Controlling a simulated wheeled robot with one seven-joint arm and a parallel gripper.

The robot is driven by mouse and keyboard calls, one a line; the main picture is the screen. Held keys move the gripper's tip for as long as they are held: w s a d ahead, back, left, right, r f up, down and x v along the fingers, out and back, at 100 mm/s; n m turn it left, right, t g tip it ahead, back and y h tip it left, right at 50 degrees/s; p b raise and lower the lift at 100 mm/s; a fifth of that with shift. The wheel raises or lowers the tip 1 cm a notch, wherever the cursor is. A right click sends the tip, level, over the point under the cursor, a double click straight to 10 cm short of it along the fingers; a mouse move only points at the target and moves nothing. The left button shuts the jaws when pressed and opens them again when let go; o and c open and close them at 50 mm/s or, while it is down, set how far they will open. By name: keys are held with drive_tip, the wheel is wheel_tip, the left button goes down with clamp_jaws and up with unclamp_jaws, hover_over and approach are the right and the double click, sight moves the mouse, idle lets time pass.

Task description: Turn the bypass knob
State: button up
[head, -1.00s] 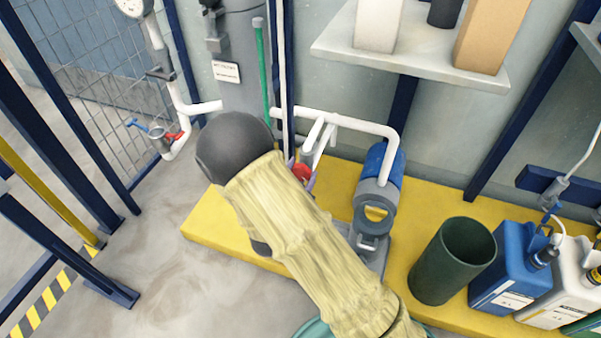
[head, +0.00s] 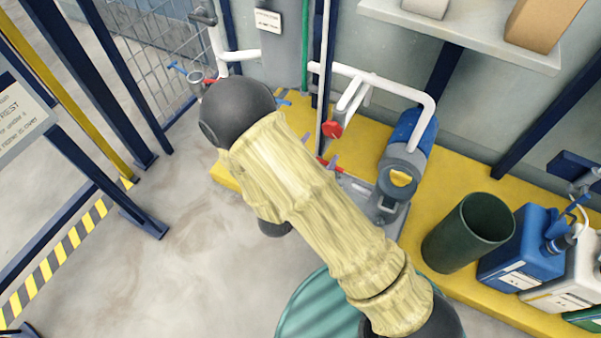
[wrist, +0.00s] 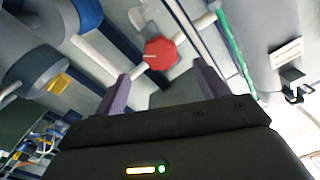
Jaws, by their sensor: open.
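A red faceted knob (wrist: 160,53) on white pipework shows in the wrist view, just beyond the fingertips and between them in the picture. I take it for the bypass knob; no label on it can be read. In the head view the red knob (head: 332,130) sits below the white pipe, right of my dark wrist joint. My gripper (wrist: 160,71) is open, with two purple fingers apart and nothing between them. The fingers do not appear to touch the knob. In the head view my arm hides most of the gripper.
A blue and grey pump (head: 412,140) stands right of the knob on the yellow plinth (head: 440,196). A dark green bin (head: 455,240) and a blue canister (head: 520,250) stand farther right. A green vertical rod (head: 307,55) and white pipes are close by.

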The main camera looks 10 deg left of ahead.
drive_tip(key=p+v, duration=0.2)
drive_tip(key=v, duration=0.7)
drive_tip(key=shift+s+p, duration=0.15)
drive_tip(key=shift+p, duration=0.15)
